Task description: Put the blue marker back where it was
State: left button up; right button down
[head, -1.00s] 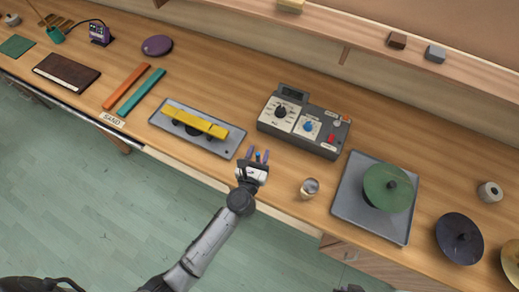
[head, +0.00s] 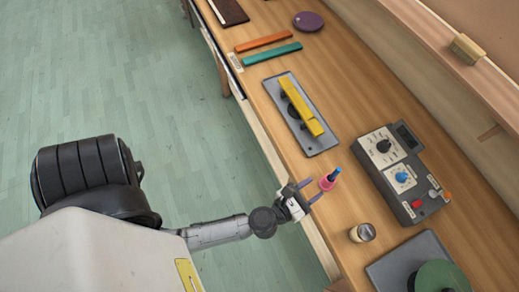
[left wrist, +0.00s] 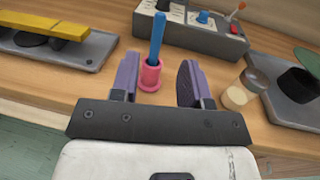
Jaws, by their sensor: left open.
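The blue marker (head: 335,173) stands in a small pink holder (head: 326,184) near the front edge of the workbench. In the left wrist view the marker (left wrist: 157,38) leans slightly and its lower end is hidden inside the pink holder (left wrist: 151,76). My left gripper (head: 311,191) is open, on the front side of the holder. In the left wrist view its purple fingers (left wrist: 158,62) are spread to either side of the holder, with a gap on each side. My right gripper is not in view.
A grey box with knobs (head: 405,172) stands behind the holder. A small jar (head: 362,232) stands to its right, near a grey plate with a green disc (head: 438,277). A yellow bar (head: 301,106) lies on a grey tray (head: 322,148) to the left.

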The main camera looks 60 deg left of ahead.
pick_arm(q)
jog(key=s+d+r+m+g+h, duration=0.1)
jog(key=s+d+m+g+h, duration=0.35)
jog(key=m, duration=0.85)
jog(key=s+d+r+m+g+h, duration=0.1)
jog(key=s+m+h, duration=0.1)
jog(key=m+h, duration=0.8)
jog(key=s+a+f+m+g+y, duration=0.3)
jog(key=s+a+m+g+y, duration=0.1)
jog(key=s+a+m+y, duration=0.1)
jog(key=s+a+f+m+g+y, duration=0.3)
jog(key=s+a+m+g+y, duration=0.2)
jog(key=m, duration=0.5)
jog(key=s+a+y, duration=0.1)
jog(key=a+y, duration=0.1)
jog(key=a, duration=0.1)
jog(key=shift+a+m+y, duration=0.35)
jog(key=shift+a+m, duration=0.05)
jog(key=shift+s, duration=0.1)
notch_tip(320, 180, up, 21)
jog(key=p, duration=2)
jog(key=shift+f+p, duration=0.15)
jog(key=shift+p, duration=0.25)
